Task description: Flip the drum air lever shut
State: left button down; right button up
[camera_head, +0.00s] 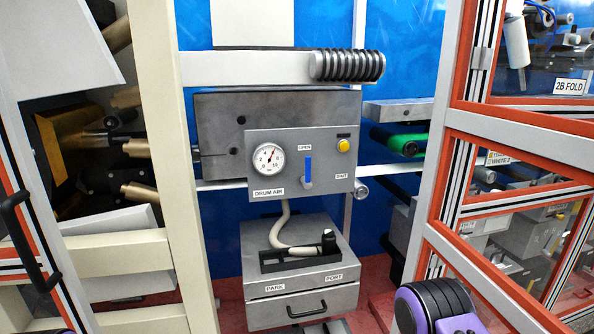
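The drum air lever (308,170) is a blue handle on the grey control panel (320,189) in the middle of the head view. It stands upright, its top just below the OPEN label (304,147). The SHUT label (341,176) is to its right. Neither gripper is in view. A purple and black part of my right arm shows at the bottom right, well below and right of the panel.
A yellow button (343,145) sits right of the lever. A beige hose (281,226) runs from the panel down to a grey drawer box (300,292). A ribbed roller (347,65) juts out above. Cream posts at left and an orange-edged frame (437,210) at right flank the panel; its front is clear.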

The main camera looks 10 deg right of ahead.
aim_at(306, 180)
jog(key=i, duration=1)
